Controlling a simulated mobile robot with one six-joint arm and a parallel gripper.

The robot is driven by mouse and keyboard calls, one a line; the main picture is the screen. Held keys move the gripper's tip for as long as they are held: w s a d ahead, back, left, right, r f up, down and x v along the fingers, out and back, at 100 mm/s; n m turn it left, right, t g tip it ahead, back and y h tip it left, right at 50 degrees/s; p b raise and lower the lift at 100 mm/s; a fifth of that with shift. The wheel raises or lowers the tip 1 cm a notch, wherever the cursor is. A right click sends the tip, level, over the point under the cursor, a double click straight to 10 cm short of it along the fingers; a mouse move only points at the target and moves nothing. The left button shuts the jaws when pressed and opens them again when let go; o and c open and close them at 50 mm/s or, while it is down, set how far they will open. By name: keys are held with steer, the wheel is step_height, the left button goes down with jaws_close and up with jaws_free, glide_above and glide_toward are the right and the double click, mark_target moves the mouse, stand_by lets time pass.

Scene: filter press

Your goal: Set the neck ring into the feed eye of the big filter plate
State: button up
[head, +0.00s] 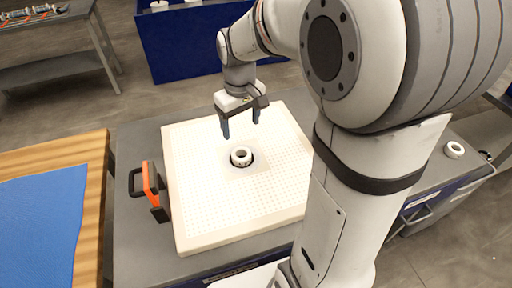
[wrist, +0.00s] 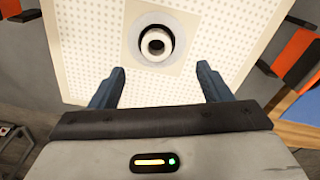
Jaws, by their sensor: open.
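The big filter plate (head: 205,205) is a cream, dimpled square slab lying flat on a grey bench; it also fills much of the wrist view (wrist: 95,60). A white neck ring (head: 241,155) sits at the dark round feed eye (head: 251,163) in the plate's middle. In the wrist view the ring (wrist: 155,42) lies inside the eye's dark edge, with a dark crescent showing mostly on one side. I cannot tell how deep it sits. My gripper (head: 241,132) is open and empty above the plate, apart from the ring; its blue fingers (wrist: 160,88) are spread wide.
An orange and black handled clamp (head: 154,190) stands at the plate's left edge. A wooden table with a blue cloth (head: 40,230) is at left. Another white ring (head: 454,149) lies on the bench at right. A blue bin (head: 195,45) stands behind.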

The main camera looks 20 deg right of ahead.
steer(key=s+m+t, duration=0.2)
steer(key=s+m, duration=0.1)
steer(key=s, duration=1.2)
steer(key=shift+d+r+m, duration=0.3)
steer(key=shift+d+r, duration=0.15)
steer(key=shift+r, duration=0.15)
